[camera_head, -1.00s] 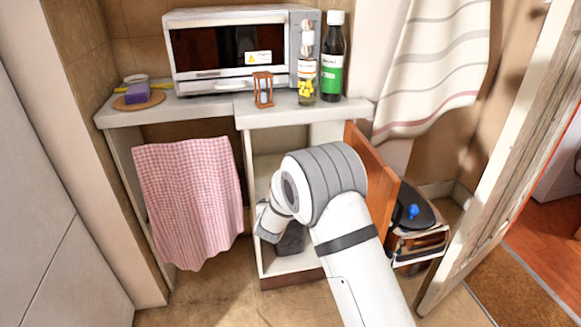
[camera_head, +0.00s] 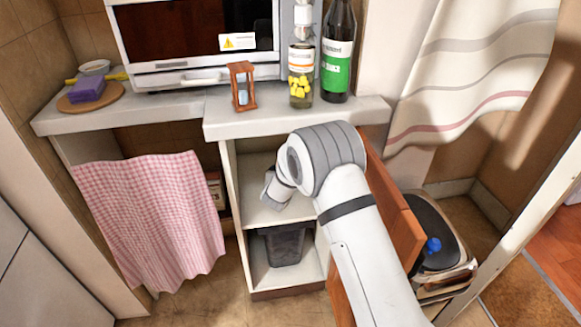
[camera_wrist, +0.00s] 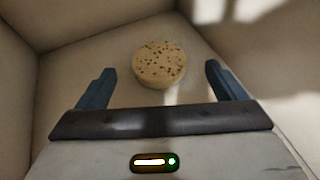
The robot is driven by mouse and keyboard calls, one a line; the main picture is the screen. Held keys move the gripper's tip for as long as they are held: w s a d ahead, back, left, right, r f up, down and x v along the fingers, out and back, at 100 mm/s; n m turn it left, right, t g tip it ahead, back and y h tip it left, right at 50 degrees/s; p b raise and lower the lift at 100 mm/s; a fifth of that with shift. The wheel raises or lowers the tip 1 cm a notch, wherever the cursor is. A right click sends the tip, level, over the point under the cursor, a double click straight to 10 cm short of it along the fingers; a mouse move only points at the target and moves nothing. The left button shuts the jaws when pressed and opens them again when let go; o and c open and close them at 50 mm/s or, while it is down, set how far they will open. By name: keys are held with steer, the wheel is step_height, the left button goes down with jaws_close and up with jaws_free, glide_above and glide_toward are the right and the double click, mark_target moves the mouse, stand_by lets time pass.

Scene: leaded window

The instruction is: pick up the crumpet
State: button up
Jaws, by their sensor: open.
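The crumpet (camera_wrist: 159,64) is a round, pale tan disc with dark specks on top. In the wrist view it lies flat on the pale floor of a compartment, ahead of my gripper (camera_wrist: 160,85) and roughly midway between the two blue fingers. The fingers are apart with nothing held; I cannot tell how far the crumpet is beyond the tips. In the head view my gripper (camera_head: 274,190) is inside the upper compartment of the open white cabinet (camera_head: 240,200), largely hidden by my arm. The crumpet does not show there.
The open brown cabinet door (camera_head: 395,215) stands just right of my arm. A dark bin (camera_head: 284,245) sits in the lower compartment. The counter (camera_head: 290,118) above carries an hourglass (camera_head: 242,87), bottles and an oven. A checked cloth (camera_head: 155,220) hangs at left.

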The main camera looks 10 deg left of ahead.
steer(key=b+x, duration=0.1)
steer(key=x, duration=0.3)
steer(key=shift+w+f, duration=0.15)
steer(key=shift+w, duration=0.15)
steer(key=shift+w+a, duration=0.1)
steer(key=shift+w, duration=0.2)
steer(key=c, duration=1.1)
